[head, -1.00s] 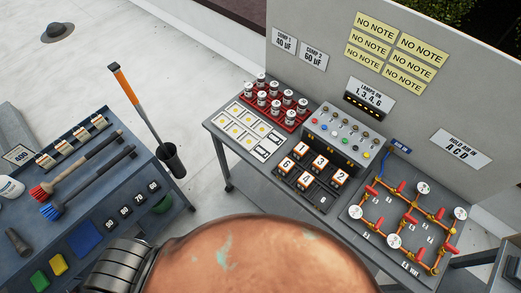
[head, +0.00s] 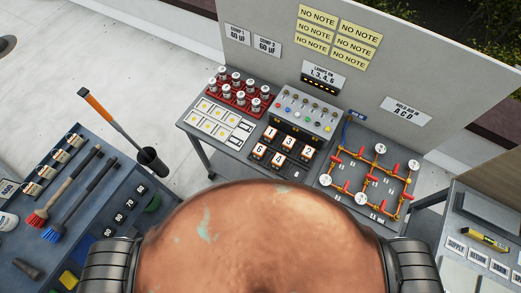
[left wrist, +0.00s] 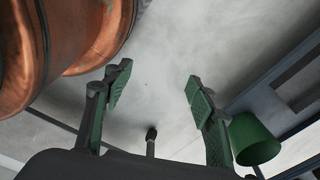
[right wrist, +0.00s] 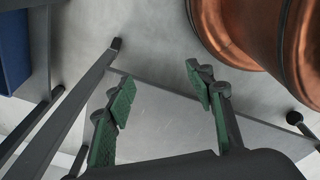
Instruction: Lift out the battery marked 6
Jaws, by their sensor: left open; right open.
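The battery marked 6 (head: 260,150) is a small block with a white numbered top and orange sides. It stands at the front left of a dark battery tray (head: 287,176) on the grey bench, beside the battery marked 4 (head: 278,158) and in front of the battery marked 1 (head: 270,133). My left gripper (left wrist: 154,87) is open and empty over the pale floor in the left wrist view. My right gripper (right wrist: 158,88) is open and empty in the right wrist view. Neither gripper shows in the head view, and no battery shows in the wrist views.
Batteries marked 3 (head: 289,142) and 2 (head: 306,152) share the tray. A switch box (head: 303,115) stands behind it, a red rack (head: 240,95) of canisters behind left, and orange piping (head: 372,178) to the right. Side tables stand left (head: 130,165) and right (head: 455,210). A green bin (left wrist: 254,139) is near my left gripper.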

